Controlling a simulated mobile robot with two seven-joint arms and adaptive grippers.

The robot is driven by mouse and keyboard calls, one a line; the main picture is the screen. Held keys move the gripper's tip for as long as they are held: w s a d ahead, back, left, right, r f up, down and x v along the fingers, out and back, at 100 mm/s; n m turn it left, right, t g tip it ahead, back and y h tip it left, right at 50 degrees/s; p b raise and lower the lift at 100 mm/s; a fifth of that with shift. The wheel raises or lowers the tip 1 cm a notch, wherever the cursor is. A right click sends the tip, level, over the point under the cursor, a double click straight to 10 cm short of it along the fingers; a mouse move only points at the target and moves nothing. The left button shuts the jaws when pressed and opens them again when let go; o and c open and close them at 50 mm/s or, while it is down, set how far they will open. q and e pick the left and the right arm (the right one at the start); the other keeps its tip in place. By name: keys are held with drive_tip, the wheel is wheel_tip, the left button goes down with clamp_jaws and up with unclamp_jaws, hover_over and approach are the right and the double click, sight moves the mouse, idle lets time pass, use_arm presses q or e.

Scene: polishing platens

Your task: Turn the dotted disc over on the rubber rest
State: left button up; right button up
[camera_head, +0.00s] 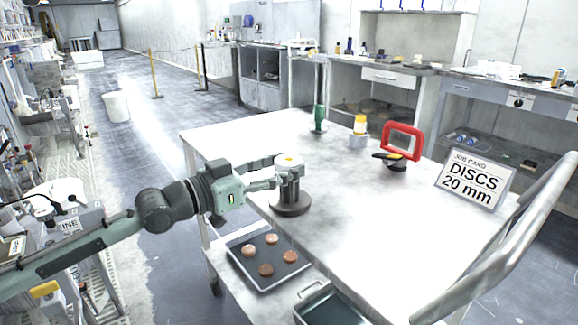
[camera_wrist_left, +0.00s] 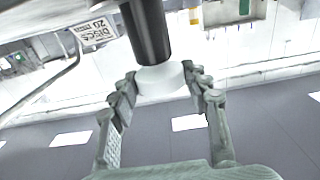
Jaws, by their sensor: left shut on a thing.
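The dotted disc (camera_head: 288,159) is pale, with a small yellow-orange spot on the top face in the head view. It is at the top of the rubber rest (camera_head: 291,208), a dark round base with a post. My left gripper (camera_head: 284,172) reaches in from the left and is shut on the disc. In the wrist view the pale disc (camera_wrist_left: 163,80) lies between the fingertips (camera_wrist_left: 158,82), against the end of the dark post (camera_wrist_left: 147,30). Whether the disc still touches the post is hard to tell. My right gripper is not in view.
On the table (camera_head: 345,235) stand a green bottle (camera_head: 319,119), a yellow-topped container (camera_head: 360,128), a red frame (camera_head: 402,140) and a job card (camera_head: 475,181). A dark tray (camera_head: 283,284) with several copper-coloured discs sits lower, at the front left. The table's middle is clear.

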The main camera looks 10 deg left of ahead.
sight(281, 162)
use_arm(q)
drive_tip(key=shift+r+p, duration=0.4)
drive_tip(key=shift+r, duration=0.35)
drive_tip(key=shift+r+p, duration=0.5)
drive_tip(key=shift+r, duration=1.75)
